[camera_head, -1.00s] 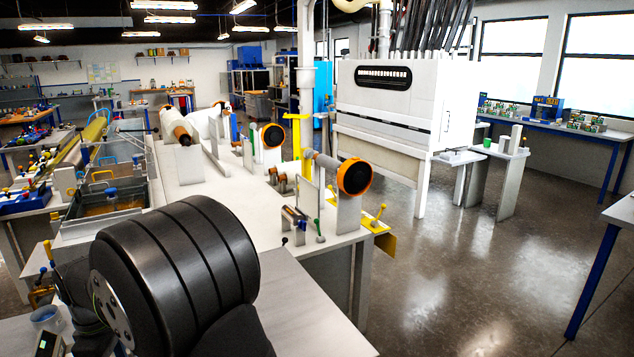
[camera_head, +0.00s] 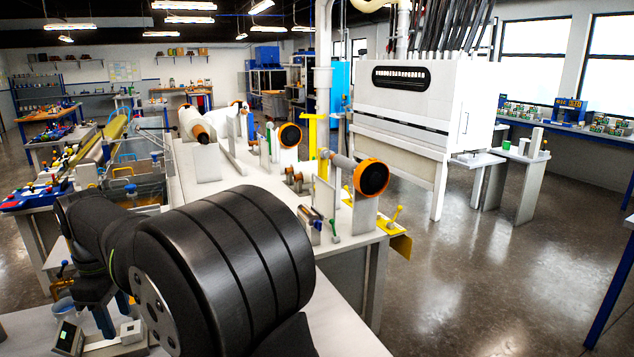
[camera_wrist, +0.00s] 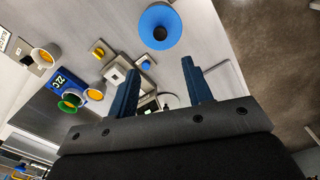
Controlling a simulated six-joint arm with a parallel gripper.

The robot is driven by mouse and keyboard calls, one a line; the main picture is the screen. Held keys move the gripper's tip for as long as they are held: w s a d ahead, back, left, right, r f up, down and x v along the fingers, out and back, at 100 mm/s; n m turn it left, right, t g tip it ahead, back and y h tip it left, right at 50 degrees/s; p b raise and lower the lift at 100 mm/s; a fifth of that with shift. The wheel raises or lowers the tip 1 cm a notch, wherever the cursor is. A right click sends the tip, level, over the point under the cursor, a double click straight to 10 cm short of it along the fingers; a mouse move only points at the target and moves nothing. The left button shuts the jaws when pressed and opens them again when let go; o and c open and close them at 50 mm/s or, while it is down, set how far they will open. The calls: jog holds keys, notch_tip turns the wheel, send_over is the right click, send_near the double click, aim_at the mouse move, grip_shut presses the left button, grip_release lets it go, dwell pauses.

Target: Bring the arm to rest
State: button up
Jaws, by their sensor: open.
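My gripper (camera_wrist: 161,86) is open in the wrist view, its two dark blue fingers apart with nothing held between them. The fingers point at a grey bench top (camera_wrist: 210,30). A blue funnel-like round piece (camera_wrist: 160,25) stands beyond the fingertips, apart from them. In the head view my black arm fills the lower left. Part of my gripper (camera_head: 104,318) shows low at the left, mostly hidden behind the arm, above the bench (camera_head: 32,322).
In the wrist view, cups and a blue numbered block (camera_wrist: 66,84) lie left of the fingers. In the head view, a resin bath (camera_head: 140,188) lies behind my arm. Rollers with orange rims (camera_head: 372,177) stand on the white bench. The floor (camera_head: 490,260) at right is open.

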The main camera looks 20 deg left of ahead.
notch_tip(320, 180, down, 12)
jog(key=r, duration=0.5)
jog(key=shift+w+d+r, duration=0.3)
jog(key=shift+w+d, duration=0.05)
jog(key=shift+w, duration=0.05)
jog(key=w+d+r, duration=0.6)
jog(key=d, duration=0.2)
jog(key=w+d+f, duration=0.2)
jog(key=w+f, duration=0.2)
jog(key=w, duration=0.4)
jog(key=w+d+f, duration=0.2)
jog(key=w+f, duration=0.3)
jog(key=w, duration=0.2)
jog(key=s+a+f, duration=0.3)
jog(key=a+f, duration=0.3)
jog(key=a, duration=0.4)
jog(key=shift+f, duration=0.25)
jog(key=shift+s, duration=0.1)
